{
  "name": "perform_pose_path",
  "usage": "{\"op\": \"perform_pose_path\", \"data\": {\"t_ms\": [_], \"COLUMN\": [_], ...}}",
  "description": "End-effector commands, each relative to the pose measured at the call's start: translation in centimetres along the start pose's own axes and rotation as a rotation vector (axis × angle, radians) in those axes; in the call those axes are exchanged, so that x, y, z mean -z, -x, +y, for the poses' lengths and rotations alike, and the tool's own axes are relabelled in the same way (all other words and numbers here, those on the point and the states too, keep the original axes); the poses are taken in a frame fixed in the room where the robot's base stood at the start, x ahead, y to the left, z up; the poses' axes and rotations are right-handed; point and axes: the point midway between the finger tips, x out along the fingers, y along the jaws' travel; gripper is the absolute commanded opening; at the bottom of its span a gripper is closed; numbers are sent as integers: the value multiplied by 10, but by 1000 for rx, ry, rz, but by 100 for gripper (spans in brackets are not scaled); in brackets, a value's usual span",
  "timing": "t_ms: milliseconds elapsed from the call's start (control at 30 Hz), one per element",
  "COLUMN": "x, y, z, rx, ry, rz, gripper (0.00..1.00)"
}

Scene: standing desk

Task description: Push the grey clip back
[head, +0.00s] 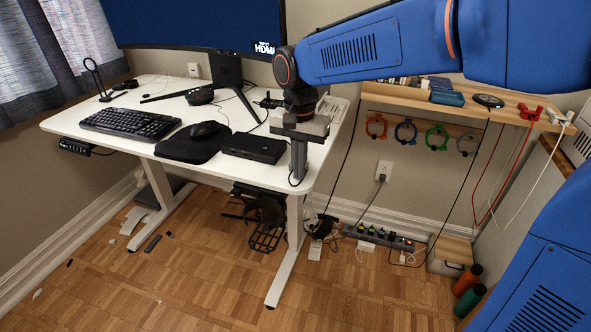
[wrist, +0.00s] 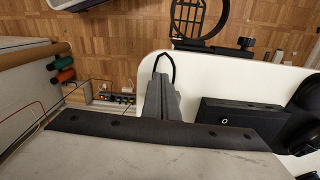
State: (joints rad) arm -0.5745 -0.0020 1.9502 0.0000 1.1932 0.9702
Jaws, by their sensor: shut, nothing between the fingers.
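The grey clip (head: 467,143) is the rightmost of several ring-shaped clips on the wooden rail below the wall shelf. It looks tilted beside the green clip; the head view is too small to show how it sits on the rail. It does not show in the wrist view. My gripper (head: 298,178) points down over the right front corner of the white desk, well left of the clip and apart from it. In the wrist view my gripper (wrist: 161,82) is shut and empty.
Orange (head: 376,126), blue (head: 405,130) and green (head: 437,137) clips hang left of the grey one. The wooden shelf (head: 510,107) overhangs them, with cables hanging at its right. A black box (head: 254,147) lies on the desk (head: 315,150) beside my gripper.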

Motion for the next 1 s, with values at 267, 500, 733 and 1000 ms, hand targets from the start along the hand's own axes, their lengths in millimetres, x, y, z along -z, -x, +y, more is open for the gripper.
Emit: {"op": "perform_pose_path", "data": {"t_ms": [267,500,733,1000], "x": [7,8,45,90], "y": [0,0,0,0], "z": [0,0,0,0], "rx": [0,0,-1,-1], "ry": [0,0,-4,-1], "rz": [0,0,-1,-1], "gripper": [0,0,0,0]}}
